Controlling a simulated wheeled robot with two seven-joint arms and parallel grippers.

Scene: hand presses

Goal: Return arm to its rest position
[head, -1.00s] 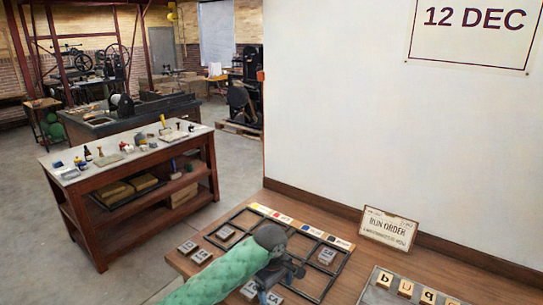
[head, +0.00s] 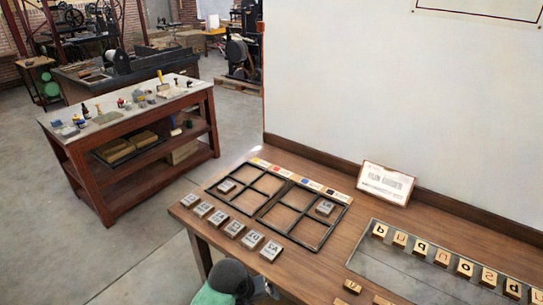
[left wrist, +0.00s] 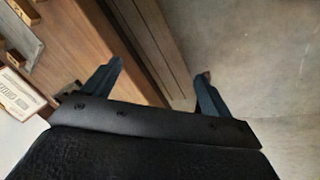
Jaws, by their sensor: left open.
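My left arm (head: 215,286), in a green sleeve, comes in at the bottom of the head view. Its dark gripper (head: 264,289) is low by the table's front edge, partly cut off by the frame. In the left wrist view the left gripper (left wrist: 158,75) has its two fingers wide apart with nothing between them. Wooden table edge and grey floor show beyond the fingers. It is apart from the blocks and the black divided frame (head: 258,212). My right gripper is not in view.
A row of several lettered blocks (head: 234,228) lies in front of the frame; two blocks (head: 226,186) (head: 325,208) sit in its compartments. A sign card (head: 386,183) stands by the wall. A tray (head: 395,262) with letter blocks is at right. A workbench (head: 110,120) stands behind left.

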